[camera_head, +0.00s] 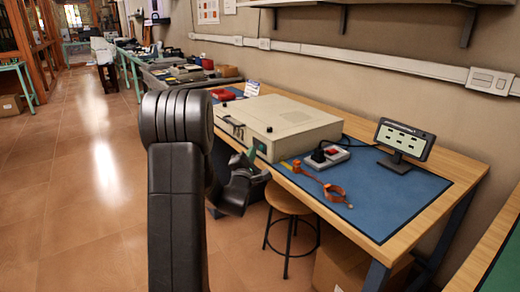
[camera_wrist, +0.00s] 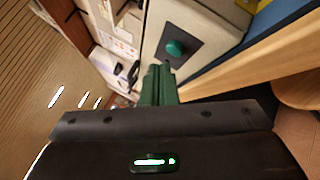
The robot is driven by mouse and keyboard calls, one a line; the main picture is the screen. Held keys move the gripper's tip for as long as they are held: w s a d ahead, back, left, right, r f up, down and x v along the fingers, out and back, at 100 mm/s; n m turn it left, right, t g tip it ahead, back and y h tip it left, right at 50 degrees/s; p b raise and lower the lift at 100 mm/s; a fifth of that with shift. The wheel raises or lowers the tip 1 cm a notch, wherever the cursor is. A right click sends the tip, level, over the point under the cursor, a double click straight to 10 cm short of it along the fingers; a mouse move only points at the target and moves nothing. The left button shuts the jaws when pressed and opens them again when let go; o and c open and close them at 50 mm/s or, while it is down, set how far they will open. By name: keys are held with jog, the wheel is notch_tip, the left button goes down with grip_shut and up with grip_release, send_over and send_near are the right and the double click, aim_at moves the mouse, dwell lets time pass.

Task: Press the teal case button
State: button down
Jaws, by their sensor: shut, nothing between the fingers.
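The beige case (camera_head: 280,118) sits on the workbench in the head view. In the wrist view its front face (camera_wrist: 210,22) shows a round teal button (camera_wrist: 175,47) on a dark square plate (camera_wrist: 190,43). My gripper's green fingers (camera_wrist: 158,70) are together and empty. In the wrist view their tips lie just below and left of the button; I cannot tell the gap in depth. In the head view my gripper (camera_head: 250,155) is in front of the case, near its lower front edge, partly hidden by my arm.
A wooden stool (camera_head: 287,200) stands under the bench edge. The floor (camera_head: 85,200) at left is clear.

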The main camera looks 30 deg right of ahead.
jog(key=shift+d, duration=0.1)
dwell(0.7)
jog(key=shift+d+b, duration=0.3)
jog(key=shift+d, duration=0.45)
dwell(0.6)
jog(key=shift+a, duration=0.1)
jog(key=shift+a+b, duration=0.5)
jog(key=shift+a, duration=0.25)
jog(key=shift+a, duration=0.1)
jog(key=a, duration=0.5)
jog(key=shift+s+b, duration=0.2)
jog(key=shift+b, duration=0.15)
jog(key=shift+d, duration=0.1)
dwell(0.4)
